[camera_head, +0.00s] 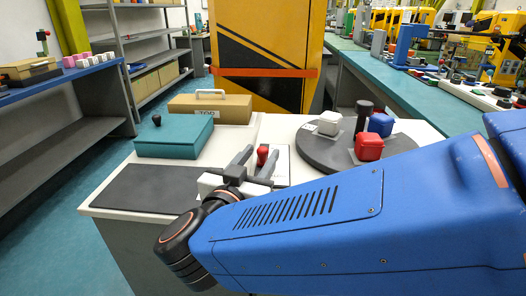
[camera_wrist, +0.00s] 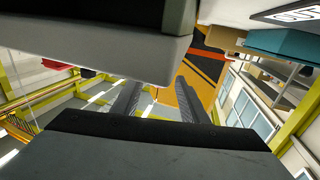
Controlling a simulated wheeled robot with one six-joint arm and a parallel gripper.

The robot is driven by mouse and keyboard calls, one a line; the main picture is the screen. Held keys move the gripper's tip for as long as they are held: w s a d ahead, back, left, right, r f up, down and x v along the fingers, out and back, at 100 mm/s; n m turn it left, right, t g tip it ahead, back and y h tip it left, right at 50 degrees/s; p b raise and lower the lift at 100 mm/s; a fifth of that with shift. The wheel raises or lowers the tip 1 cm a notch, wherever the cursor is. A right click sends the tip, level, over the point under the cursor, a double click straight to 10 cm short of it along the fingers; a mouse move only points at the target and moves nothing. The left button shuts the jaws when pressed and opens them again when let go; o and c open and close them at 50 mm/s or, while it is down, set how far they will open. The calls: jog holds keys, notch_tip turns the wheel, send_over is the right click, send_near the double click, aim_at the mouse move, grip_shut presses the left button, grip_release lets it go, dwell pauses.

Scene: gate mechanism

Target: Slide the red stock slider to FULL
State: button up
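The red slider knob (camera_head: 262,154) stands on a pale panel (camera_head: 282,163) near the middle of the worktop in the head view. My gripper (camera_head: 257,158) is open, with its two dark fingers apart. In the head view the knob shows between the fingertips, but I cannot tell whether it lies between them or beyond them. No contact is visible. In the wrist view the two fingers (camera_wrist: 157,98) are apart with nothing seen held between them. The slider's track and any FULL marking are hidden or too small to read.
A dark round turntable (camera_head: 312,150) at the right carries a white, a blue and a red block (camera_head: 369,148) around a dark post. A teal box (camera_head: 174,136) with a black knob and a tan box (camera_head: 212,107) with a handle stand left and behind. A dark mat (camera_head: 145,188) lies front left.

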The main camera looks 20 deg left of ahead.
jog(key=shift+w, duration=1.3)
grip_shut()
jog(key=shift+w+a, duration=0.25)
jog(key=shift+w, duration=0.75)
jog(key=shift+w+a, duration=0.2)
jog(key=shift+w, duration=0.8)
grip_release()
jog(key=shift+s, duration=0.1)
jog(key=s, duration=1.7)
jog(key=shift+s+a, duration=0.15)
jog(key=shift+a, duration=0.1)
